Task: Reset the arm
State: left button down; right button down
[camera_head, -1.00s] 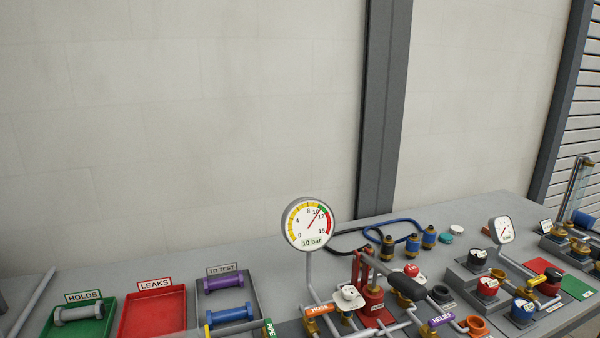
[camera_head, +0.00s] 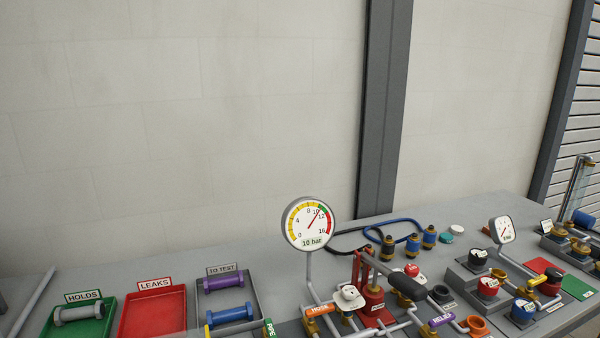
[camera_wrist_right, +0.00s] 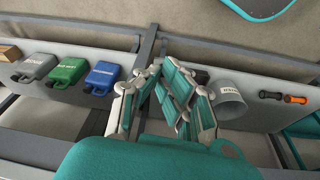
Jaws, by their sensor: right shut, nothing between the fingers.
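My right gripper (camera_wrist_right: 160,95) shows in the right wrist view, its fingers drawn together with nothing between them. It hangs in front of a grey shelf or bench edge (camera_wrist_right: 72,95) and touches none of the items there. Neither gripper shows in the head view. The bench (camera_head: 350,240) there holds a round gauge (camera_head: 308,223) marked 10 bar, with its needle near 10.
A green HOLDS tray (camera_head: 95,328) has a grey pipe piece. A red LEAKS tray (camera_head: 153,315) is empty. The TO TEST tray (camera_head: 253,291) holds purple and blue pieces. Grey, green and blue containers (camera_wrist_right: 102,77) and a grey cup (camera_wrist_right: 229,103) flank my right gripper.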

notch_tip(320, 180, down, 13)
jog(key=s, duration=0.3)
jog(key=s+d+f+g, duration=0.2)
jog(key=s+d+f, duration=0.1)
jog(key=s+f, duration=1.3)
notch_tip(320, 180, down, 2)
jog(key=shift+s+d+f, duration=0.15)
jog(key=shift+s, duration=0.25)
